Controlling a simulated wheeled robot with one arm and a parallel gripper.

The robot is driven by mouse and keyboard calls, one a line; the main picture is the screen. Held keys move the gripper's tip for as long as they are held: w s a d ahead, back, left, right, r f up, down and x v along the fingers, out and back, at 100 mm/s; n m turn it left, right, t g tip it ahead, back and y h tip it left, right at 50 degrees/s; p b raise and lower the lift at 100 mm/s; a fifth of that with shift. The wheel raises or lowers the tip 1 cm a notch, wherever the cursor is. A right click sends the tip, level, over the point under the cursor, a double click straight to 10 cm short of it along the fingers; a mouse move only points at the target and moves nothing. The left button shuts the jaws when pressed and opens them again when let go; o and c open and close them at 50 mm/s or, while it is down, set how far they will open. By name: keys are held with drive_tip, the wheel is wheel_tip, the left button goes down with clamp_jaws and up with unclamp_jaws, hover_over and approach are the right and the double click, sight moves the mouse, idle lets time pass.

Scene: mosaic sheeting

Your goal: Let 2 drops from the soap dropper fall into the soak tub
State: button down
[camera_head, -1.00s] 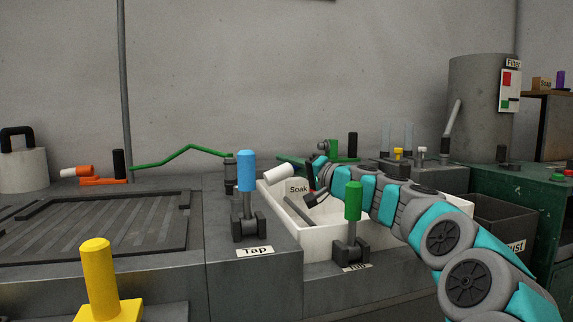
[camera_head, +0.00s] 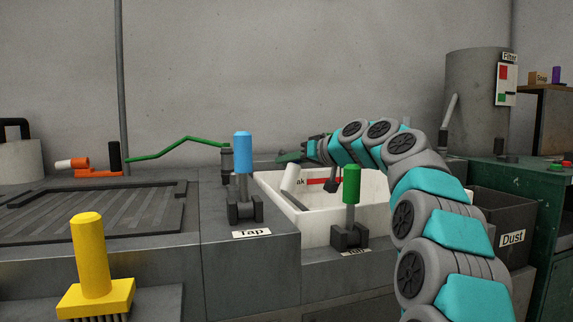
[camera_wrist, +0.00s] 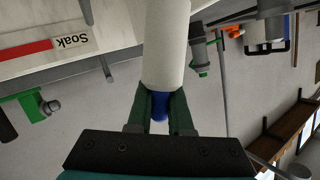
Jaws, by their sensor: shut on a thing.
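The soak tub (camera_head: 312,230) is an open white basin in the grey counter, in the middle of the head view. Its Soak label (camera_head: 300,182) is partly covered there and shows upside down in the wrist view (camera_wrist: 72,42). My gripper (camera_head: 290,157) is above the tub's back left part. It is shut on the soap dropper, a white tube (camera_head: 291,178) that hangs tilted over the tub's left side. In the wrist view the tube (camera_wrist: 165,45) runs out from the dark green fingers (camera_wrist: 160,105), with a blue part between them. I see no drop falling.
A blue-handled tap lever (camera_head: 243,155) stands left of the tub and a green-handled lever (camera_head: 351,185) at its front. A yellow brush (camera_head: 93,265) is front left. A Dust bin (camera_head: 512,237) is right.

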drive_tip(key=shift+r, duration=0.15)
drive_tip(key=shift+r+p, duration=2)
drive_tip(key=shift+r, duration=0.45)
